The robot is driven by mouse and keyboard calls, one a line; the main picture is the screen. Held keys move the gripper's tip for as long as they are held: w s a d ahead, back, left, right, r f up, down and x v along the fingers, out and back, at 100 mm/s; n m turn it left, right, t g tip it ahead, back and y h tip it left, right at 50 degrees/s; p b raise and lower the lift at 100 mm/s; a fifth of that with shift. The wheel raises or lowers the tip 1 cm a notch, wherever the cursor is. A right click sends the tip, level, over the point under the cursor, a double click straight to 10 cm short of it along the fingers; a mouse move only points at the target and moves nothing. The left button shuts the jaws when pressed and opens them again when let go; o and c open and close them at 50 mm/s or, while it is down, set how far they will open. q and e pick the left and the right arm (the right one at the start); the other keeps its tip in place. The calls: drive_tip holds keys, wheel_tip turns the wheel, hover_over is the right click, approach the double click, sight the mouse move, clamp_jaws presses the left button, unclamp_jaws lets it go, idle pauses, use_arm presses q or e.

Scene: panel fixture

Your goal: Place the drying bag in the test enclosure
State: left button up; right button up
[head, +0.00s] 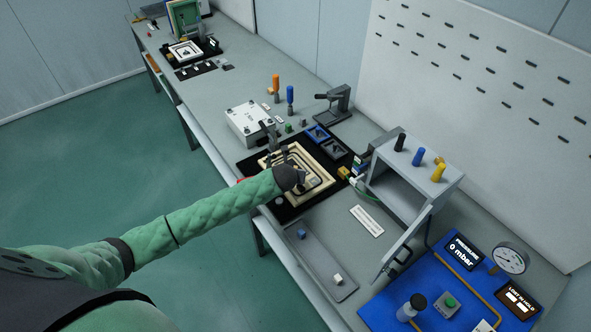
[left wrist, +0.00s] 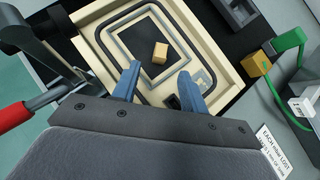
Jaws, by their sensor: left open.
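The test enclosure looks to be the open beige box (head: 323,193) on a black mat; its rim and dark seal groove (left wrist: 99,47) fill the upper left wrist view. A small tan block (left wrist: 160,53) lies inside it, perhaps the drying bag; I cannot tell for sure. A small pale patch (left wrist: 203,78) lies in the box's corner beside the right finger. My left gripper (left wrist: 160,73) is open over the box, its blue fingers apart and nothing between their tips; the tan block lies just beyond them. My right gripper is not in view.
A clamp with a red handle (left wrist: 14,119) stands close left of the gripper. A green cable (left wrist: 287,40) with a yellow connector lies right. A grey tray (head: 318,262) holds a blue and a white block. A white lid-like box (head: 250,122) and an open-doored cabinet (head: 402,190) stand nearby.

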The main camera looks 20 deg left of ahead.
use_arm(q)
drive_tip(key=shift+w+f, duration=0.3)
drive_tip(key=shift+w, duration=0.05)
drive_tip(key=b+x, duration=0.3)
drive_tip(key=shift+w+a, duration=0.1)
drive_tip(key=shift+w, duration=0.15)
drive_tip(key=shift+w+f+b, duration=0.4)
drive_tip(key=shift+b, duration=0.25)
drive_tip(key=shift+w, duration=0.15)
drive_tip(key=shift+c, duration=0.8)
drive_tip(key=c, duration=0.7)
clamp_jaws()
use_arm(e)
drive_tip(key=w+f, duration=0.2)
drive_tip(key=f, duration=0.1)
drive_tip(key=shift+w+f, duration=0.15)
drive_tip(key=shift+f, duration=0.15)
use_arm(q)
drive_tip(key=shift+r, duration=0.1)
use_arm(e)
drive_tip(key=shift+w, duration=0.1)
